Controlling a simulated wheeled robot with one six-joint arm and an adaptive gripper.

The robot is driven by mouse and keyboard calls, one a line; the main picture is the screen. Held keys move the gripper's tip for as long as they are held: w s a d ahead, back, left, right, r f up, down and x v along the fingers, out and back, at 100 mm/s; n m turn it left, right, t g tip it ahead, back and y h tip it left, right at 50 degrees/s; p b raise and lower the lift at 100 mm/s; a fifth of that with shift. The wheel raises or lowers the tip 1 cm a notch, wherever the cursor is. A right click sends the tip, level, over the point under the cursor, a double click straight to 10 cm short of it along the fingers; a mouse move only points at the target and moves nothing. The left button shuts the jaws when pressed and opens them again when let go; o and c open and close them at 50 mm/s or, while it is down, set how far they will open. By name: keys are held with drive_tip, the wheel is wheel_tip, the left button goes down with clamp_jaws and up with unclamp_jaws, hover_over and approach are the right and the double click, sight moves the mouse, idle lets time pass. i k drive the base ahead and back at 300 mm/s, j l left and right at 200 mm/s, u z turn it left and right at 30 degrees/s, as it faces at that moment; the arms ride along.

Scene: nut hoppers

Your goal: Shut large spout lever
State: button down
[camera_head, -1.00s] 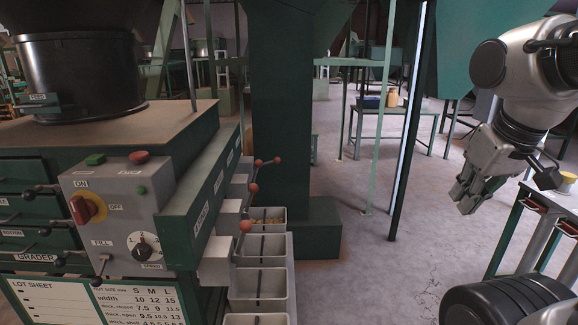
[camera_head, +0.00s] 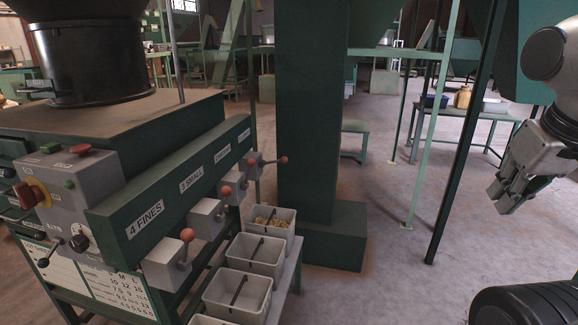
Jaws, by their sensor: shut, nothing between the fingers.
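The grader's green label rail (camera_head: 175,185) carries a row of spouts marked 4 FINES, 3 SMALL and two farther labels too small to read surely. The farthest spout (camera_head: 253,167), seemingly the large one, has a red-knobbed lever (camera_head: 284,160) sticking out sideways to the right. The nearer levers, such as the fines lever (camera_head: 187,235) and small lever (camera_head: 226,191), have their knobs raised. My gripper (camera_head: 500,200) is at the right edge, shut and empty, far from the levers and touching nothing.
Grey bins stand below the spouts; the farthest bin (camera_head: 268,228) holds nuts. A green column (camera_head: 310,110) with a wide foot stands just behind them. A thin dark green post (camera_head: 466,130) rises between column and gripper. Floor (camera_head: 400,270) in front is clear.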

sight(284, 160)
drive_tip(key=i+l+u, duration=0.1)
drive_tip(key=i+l, duration=0.15)
drive_tip(key=i, duration=0.2)
drive_tip(key=i+l+u, duration=0.1)
drive_tip(key=i+l, duration=0.15)
drive_tip(key=i, duration=0.15)
